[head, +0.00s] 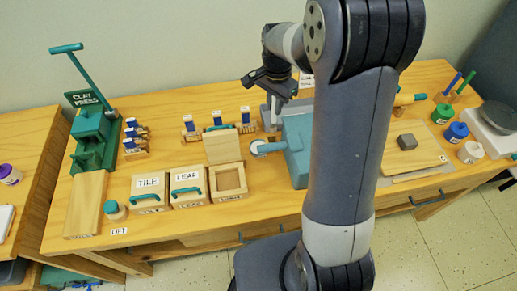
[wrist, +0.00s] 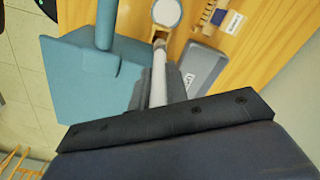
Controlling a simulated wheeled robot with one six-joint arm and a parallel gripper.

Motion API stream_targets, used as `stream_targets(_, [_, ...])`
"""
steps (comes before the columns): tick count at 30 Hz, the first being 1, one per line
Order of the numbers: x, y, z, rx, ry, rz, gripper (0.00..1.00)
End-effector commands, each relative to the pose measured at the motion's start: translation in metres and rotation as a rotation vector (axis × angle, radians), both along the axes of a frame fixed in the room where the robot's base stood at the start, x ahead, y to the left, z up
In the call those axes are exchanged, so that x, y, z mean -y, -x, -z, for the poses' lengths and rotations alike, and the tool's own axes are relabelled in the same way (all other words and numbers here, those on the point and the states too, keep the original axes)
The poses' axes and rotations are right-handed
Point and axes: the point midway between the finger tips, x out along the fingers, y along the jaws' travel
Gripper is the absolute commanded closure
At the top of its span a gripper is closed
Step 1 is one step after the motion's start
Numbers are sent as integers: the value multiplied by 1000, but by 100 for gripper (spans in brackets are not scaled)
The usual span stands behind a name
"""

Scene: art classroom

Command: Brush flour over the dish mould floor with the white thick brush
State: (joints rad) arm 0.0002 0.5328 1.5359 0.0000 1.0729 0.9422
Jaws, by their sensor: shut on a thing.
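My gripper (head: 277,96) is above the back middle of the table, shut on a thin white shaft with a brownish tip, which I take to be the white thick brush (wrist: 159,72). In the wrist view the shaft stands between the grey fingers (wrist: 157,92), its tip pointing away from me. I cannot see flour.
Closed TILE (head: 148,181) and LEAF (head: 187,175) moulds stand left of the open one. A teal box (head: 297,135) with an arm and white disc (head: 259,147) stands right of it. A grey tray (wrist: 203,67) lies near the gripper. A green clay press (head: 92,135) stands far left.

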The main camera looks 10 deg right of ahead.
Motion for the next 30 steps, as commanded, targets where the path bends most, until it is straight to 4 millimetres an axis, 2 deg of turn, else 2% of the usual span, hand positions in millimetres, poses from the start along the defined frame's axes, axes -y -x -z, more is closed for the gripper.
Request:
stream_targets(8, [-1, 0, 0, 0, 0, 0, 100])
stream_targets(18, [-44, 0, 13, -2, 0, -2, 100])
stream_targets(26, [-45, 0, 29, 0, 0, 0, 100])
stream_targets(30, [-45, 0, 44, -1, 1, 0, 100])
